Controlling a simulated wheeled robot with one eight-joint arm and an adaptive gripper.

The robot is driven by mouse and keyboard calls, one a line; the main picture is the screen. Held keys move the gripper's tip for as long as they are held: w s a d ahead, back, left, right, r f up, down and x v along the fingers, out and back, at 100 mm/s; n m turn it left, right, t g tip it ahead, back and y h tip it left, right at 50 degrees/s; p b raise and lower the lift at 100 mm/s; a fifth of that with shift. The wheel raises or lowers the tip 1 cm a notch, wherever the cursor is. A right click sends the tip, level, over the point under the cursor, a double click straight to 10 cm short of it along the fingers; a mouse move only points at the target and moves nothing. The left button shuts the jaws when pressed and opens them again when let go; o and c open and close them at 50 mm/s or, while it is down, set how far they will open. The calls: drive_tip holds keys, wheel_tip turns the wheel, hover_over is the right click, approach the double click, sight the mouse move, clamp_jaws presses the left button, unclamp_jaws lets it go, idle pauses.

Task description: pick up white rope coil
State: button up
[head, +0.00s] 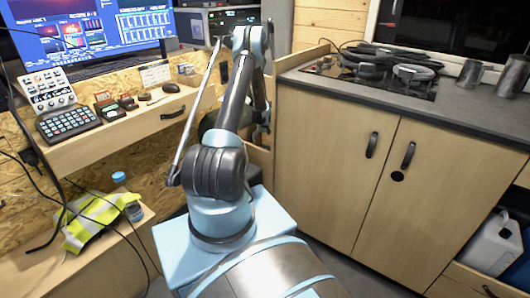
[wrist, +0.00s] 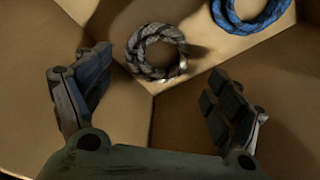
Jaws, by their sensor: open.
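In the wrist view, a grey-white braided rope coil (wrist: 157,52) lies in a corner of a tan, box-like space, beyond my fingertips and between them. My gripper (wrist: 155,90) is open, with its two fingers apart and nothing between them. The coil looks apart from both fingers. In the head view, my arm reaches away toward the gap between desk and counter. The coil does not show there, and my gripper is hard to make out behind my arm.
A blue rope coil (wrist: 250,10) lies to the upper right in the wrist view. Tan walls (wrist: 45,95) surround the space. In the head view, a desk (head: 130,130) stands left and a counter (head: 480,120) with a hob and dark coiled cables stands right.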

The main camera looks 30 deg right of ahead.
sight(265, 147)
drive_tip(key=shift+w+d+f, duration=0.15)
drive_tip(key=shift+f, duration=1.1)
drive_tip(key=shift+w+d+f, duration=0.1)
drive_tip(key=shift+d+f, duration=0.05)
drive_tip(key=shift+f, duration=1.05)
drive_tip(key=c, duration=0.9)
